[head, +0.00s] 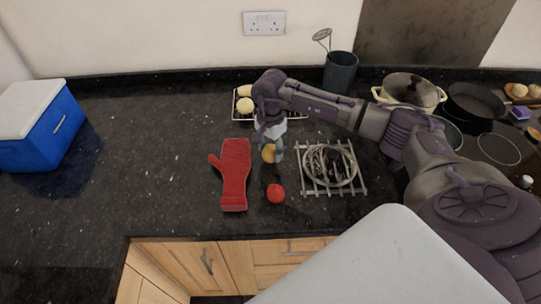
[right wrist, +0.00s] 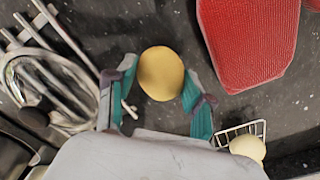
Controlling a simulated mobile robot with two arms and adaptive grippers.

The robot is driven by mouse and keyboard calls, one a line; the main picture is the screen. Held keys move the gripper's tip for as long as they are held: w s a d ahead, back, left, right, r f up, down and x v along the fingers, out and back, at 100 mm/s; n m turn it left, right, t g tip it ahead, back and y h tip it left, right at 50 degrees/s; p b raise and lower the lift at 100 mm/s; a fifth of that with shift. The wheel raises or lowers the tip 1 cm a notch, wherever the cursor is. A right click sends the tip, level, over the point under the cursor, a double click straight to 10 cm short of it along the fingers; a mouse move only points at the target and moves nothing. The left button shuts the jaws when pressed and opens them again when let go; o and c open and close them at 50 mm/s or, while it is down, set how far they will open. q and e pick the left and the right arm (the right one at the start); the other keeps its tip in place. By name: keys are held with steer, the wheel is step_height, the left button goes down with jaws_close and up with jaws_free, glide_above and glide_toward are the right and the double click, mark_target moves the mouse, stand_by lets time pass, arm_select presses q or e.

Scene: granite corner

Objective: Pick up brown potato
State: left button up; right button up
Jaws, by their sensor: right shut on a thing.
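A yellow-brown potato (head: 268,153) is in the middle of the counter, between the red oven mitt and a wire trivet. It also shows in the right wrist view (right wrist: 161,73) as a smooth rounded shape between the teal fingers. My right gripper (head: 270,147) points down over the potato and is shut on it. Part of the potato is hidden by the gripper in the head view. I cannot tell whether the potato is clear of the counter. My left gripper is not in view.
The red oven mitt (head: 234,175) lies left and a red round item (head: 275,193) in front. The trivet (head: 351,189) is right. A wire rack (head: 237,116) with pale round items stands behind. A blue cooler (head: 38,126) is far left; the counter beside it is clear.

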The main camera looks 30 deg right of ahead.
steer(key=shift+d+r+b, duration=0.15)
steer(key=shift+r+b, duration=0.25)
steer(key=shift+r, duration=0.4)
steer(key=s+d+r+b, duration=0.2)
steer(key=s+d+r, duration=0.4)
steer(key=d, duration=0.2)
steer(key=s+d+r+b, duration=0.3)
steer(key=s+d+r, duration=0.2)
steer(key=s+d, duration=0.6)
steer(key=d, duration=0.6)
steer(key=s+d, duration=0.4)
steer(key=d, duration=0.5)
steer(key=s+d+r, duration=0.1)
steer(key=s+d, duration=0.2)
steer(key=d, duration=0.6)
steer(key=shift+s+b, duration=0.3)
steer(key=shift+f+b, duration=3.75)
steer(key=shift+f, duration=1.2)
